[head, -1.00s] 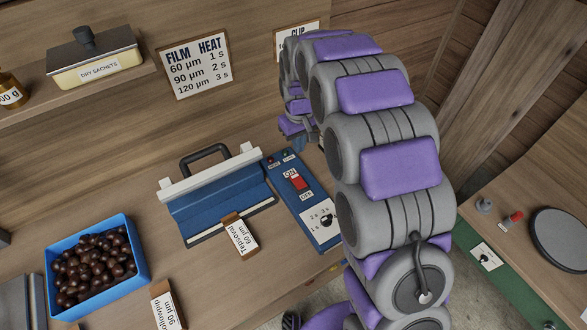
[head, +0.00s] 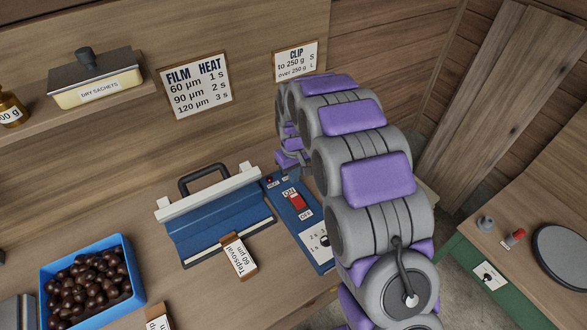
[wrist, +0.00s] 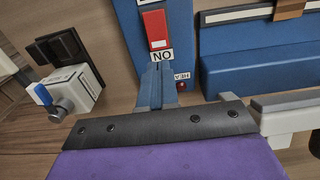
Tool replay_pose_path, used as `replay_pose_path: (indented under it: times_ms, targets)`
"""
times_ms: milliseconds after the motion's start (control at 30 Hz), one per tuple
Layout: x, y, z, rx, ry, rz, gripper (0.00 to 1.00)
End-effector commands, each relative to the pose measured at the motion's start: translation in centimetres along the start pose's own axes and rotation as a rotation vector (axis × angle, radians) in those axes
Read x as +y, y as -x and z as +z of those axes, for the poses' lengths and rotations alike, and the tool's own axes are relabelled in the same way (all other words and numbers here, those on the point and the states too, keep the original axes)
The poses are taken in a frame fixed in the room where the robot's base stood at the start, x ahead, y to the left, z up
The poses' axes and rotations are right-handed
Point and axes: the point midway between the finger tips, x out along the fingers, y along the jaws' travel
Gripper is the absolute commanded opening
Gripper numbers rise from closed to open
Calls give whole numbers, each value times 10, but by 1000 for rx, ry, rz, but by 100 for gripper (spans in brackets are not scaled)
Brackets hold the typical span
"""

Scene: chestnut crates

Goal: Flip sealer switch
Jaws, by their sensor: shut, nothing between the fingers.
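The blue sealer control panel (head: 312,232) has a red rocker switch (head: 297,202) between ON and OFF labels. The switch also shows at the top of the wrist view (wrist: 158,30), with its ON label upside down. I cannot tell which way the rocker is tipped. The sealer (head: 222,225), with a white bar and black handle, stands left of the panel. My gripper (wrist: 157,72) is shut and empty, its fingertips just short of the ON label in the wrist view. In the head view it is over the panel's far end, partly hidden by my arm.
A film carton (head: 239,256) lies at the sealer's front. A blue crate of chestnuts (head: 140,270) stands at the left. A white device with a blue lever (wrist: 72,90) is left of the fingers in the wrist view. A second bench (head: 540,215) is at the right.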

Motion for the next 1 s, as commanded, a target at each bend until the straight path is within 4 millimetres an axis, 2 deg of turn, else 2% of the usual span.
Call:
replay_pose_path:
  times_ms: [33, 200, 400, 600, 1000]
  targets:
    - [0, -13, 1, -5, 0, -1, 0]
    - [0, -44, 1, -2, 0, -1, 0]
    - [0, -73, 1, -2, 0, -1, 0]
    - [0, -84, 1, 0, 0, 0, 0]
    - [0, -84, 0, -1, 0, 0, 0]
